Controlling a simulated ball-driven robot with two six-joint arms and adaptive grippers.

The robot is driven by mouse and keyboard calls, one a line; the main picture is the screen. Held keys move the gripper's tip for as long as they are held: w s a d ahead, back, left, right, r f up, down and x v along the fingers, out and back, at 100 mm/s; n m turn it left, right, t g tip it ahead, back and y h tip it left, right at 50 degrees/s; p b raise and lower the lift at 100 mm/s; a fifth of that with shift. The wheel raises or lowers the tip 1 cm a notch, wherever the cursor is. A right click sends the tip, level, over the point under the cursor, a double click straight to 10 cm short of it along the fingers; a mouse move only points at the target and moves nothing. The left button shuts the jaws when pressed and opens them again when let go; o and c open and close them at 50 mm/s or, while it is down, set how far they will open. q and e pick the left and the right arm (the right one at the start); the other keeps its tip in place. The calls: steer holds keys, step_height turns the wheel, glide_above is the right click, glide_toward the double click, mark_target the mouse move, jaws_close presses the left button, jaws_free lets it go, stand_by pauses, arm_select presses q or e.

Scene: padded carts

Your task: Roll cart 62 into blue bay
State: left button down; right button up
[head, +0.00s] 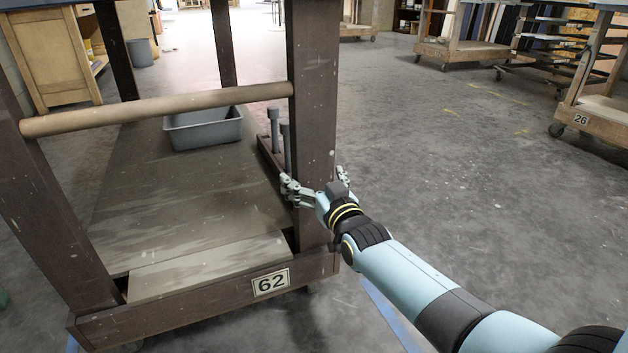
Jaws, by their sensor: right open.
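Cart 62 (110,325) is a dark brown wooden cart with a number plate (270,282) on its front rail. It fills the left half of the head view. My right gripper (317,186) is open, with one finger on each side of the cart's right front post (314,100). I cannot tell whether the fingers touch the post. Blue floor tape (388,312) shows right of the cart's front corner, partly behind my right arm. A short blue strip (72,344) shows at the lower left. My left gripper is not in view.
A wooden round bar (160,108) crosses the cart's front. A grey bin (203,130) and grey pegs (285,145) stand on its deck. Cart 26 (600,122) stands at the right, another cart (465,53) farther back. The concrete floor between is clear.

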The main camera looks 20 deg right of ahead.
steer(key=c, duration=1.6)
steer(key=shift+s+f, duration=0.1)
